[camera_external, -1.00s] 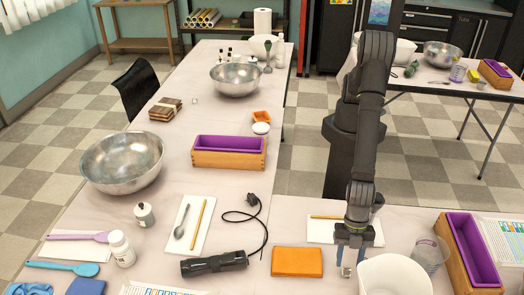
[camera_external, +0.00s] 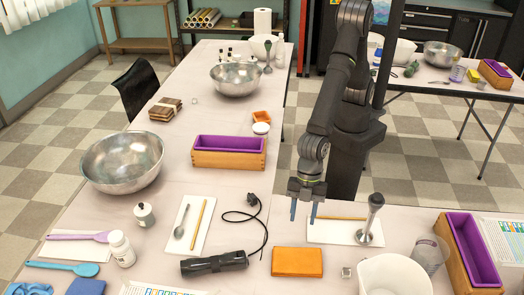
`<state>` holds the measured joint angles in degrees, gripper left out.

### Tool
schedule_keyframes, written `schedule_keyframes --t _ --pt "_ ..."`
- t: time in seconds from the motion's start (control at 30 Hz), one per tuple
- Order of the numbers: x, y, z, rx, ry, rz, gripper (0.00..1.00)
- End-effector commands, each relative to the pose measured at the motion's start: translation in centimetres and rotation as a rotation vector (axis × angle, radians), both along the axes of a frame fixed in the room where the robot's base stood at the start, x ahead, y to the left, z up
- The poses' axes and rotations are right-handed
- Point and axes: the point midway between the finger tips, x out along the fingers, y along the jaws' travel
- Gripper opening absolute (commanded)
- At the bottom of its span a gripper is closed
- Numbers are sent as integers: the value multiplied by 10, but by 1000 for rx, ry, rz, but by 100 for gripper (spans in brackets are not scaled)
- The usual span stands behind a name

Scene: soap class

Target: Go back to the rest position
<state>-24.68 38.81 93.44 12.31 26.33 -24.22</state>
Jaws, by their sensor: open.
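My gripper (camera_external: 303,217) hangs above the table with its fingers pointing down and apart, with nothing between them. It is left of the white board (camera_external: 325,231), near that board's left edge in the picture. A grey metal tool with a round base (camera_external: 371,222) stands upright at the right side of that board, apart from the gripper. A wooden stick (camera_external: 338,218) lies on the board.
A white container (camera_external: 394,276), a clear cup (camera_external: 429,254) and a purple mould in a wooden box (camera_external: 471,250) stand to the right. A black stick-shaped device (camera_external: 214,263) with a cord lies to the left.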

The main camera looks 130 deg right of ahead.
Motion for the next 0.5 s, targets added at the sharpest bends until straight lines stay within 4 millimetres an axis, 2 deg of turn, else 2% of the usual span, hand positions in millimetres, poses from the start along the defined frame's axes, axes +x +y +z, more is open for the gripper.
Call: schedule_keyframes --t 0.03,0.5 --pt "4 -11 -1 0 1 -22 43" --pt "25 -103 -6 -1 2 -206 43"
